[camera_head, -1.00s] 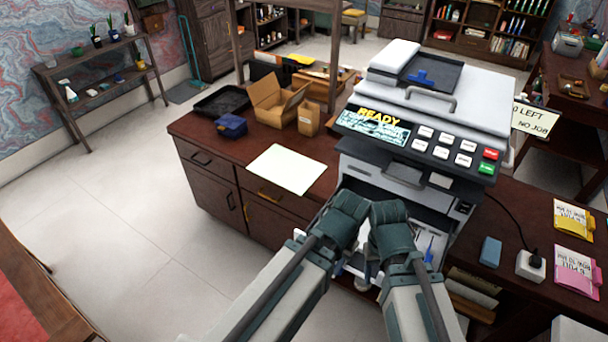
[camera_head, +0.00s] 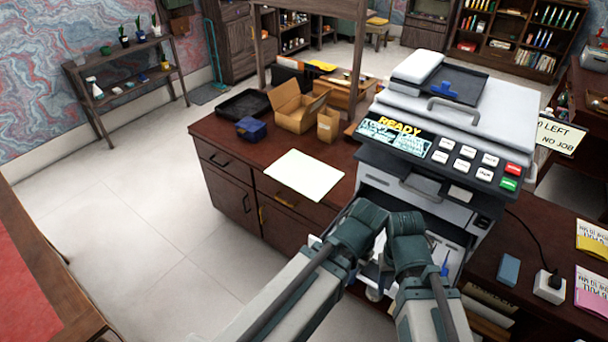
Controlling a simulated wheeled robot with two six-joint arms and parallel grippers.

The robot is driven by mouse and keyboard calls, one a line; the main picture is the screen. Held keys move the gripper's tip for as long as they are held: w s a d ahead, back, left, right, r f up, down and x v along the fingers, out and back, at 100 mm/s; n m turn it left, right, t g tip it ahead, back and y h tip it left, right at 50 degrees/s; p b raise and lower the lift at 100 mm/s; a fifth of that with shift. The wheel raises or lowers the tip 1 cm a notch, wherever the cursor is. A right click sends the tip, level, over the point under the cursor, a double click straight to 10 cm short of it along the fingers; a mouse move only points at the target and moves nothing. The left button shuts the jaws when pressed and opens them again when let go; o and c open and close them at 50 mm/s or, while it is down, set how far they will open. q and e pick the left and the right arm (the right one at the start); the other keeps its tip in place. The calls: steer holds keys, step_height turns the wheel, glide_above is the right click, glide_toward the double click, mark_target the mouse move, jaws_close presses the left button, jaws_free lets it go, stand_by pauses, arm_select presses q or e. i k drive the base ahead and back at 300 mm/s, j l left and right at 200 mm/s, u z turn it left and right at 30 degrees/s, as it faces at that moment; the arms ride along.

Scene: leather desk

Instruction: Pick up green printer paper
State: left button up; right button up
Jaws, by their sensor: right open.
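A pale, cream-green sheet of paper (camera_head: 304,175) lies flat on the dark wooden desk (camera_head: 225,140), left of the printer (camera_head: 450,120). My two arms reach up from the bottom, their dark green wrists close together in front of the printer. My right gripper (camera_head: 378,278) is open, low in front of the printer and right of the sheet, apart from it. It is largely hidden by the arms. My left gripper is mostly hidden behind its own wrist, and its jaws cannot be made out.
Behind the sheet stand a blue box (camera_head: 251,129), a black tray (camera_head: 244,104) and an open cardboard box (camera_head: 297,108). A small blue block (camera_head: 509,269) and a white socket block (camera_head: 549,287) lie to the right. Floor left of the desk is clear.

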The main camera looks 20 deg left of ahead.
mark_target(310, 177)
steer(key=j, duration=0.65)
steer(key=i+j, duration=0.1)
steer(key=j, duration=1.15)
steer(key=i+u, duration=0.05)
